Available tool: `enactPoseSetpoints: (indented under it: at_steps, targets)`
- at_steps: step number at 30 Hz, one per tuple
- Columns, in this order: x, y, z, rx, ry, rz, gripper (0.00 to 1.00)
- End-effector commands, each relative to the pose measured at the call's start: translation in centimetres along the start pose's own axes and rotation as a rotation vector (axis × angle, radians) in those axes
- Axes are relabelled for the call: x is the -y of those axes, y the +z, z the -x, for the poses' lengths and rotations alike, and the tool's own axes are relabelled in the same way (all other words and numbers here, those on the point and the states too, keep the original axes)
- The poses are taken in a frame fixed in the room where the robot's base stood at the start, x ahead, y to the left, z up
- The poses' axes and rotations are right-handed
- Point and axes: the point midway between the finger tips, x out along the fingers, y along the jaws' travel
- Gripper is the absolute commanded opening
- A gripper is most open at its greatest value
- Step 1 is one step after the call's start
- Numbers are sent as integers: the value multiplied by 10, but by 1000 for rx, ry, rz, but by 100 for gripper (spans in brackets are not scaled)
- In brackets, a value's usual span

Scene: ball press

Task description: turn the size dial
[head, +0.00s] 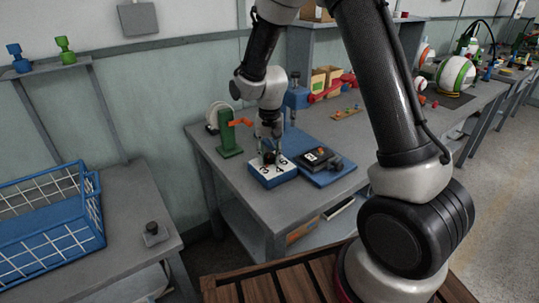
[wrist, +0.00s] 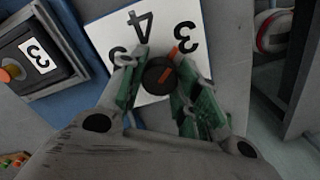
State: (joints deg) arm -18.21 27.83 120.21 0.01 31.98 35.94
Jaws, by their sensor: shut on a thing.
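The size dial (wrist: 158,76) is a round black knob with an orange pointer line, on a white numbered face (wrist: 103,32) seen upside down in the wrist view. The line points up and right, toward the digit 3. A 4 shows beside it, and another digit is partly covered by a finger. My gripper (wrist: 160,84) is shut on the dial, with its green-padded fingers on either side of it. In the head view my gripper (head: 268,146) points down over the dial's blue box with a white top (head: 268,183).
Right of the dial box, a blue board (head: 325,177) holds a black unit marked 3 (wrist: 35,55) with an orange button. A green stand with an orange lever (head: 229,138) is close on the left. A blue basket (head: 45,228) sits on the left table.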

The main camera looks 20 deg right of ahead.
Motion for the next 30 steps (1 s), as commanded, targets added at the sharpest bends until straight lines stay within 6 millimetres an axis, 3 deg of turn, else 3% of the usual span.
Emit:
enactPoseSetpoints:
  at_steps: [12, 27, 28, 30]
  targets:
    - [1, -1, 1, -3, -2, -161, 9]
    - [1, -1, 1, -3, -2, -177, 9]
    - [1, -1, 1, -3, -2, -177, 36]
    - [0, -1, 1, -2, -2, -177, 49]
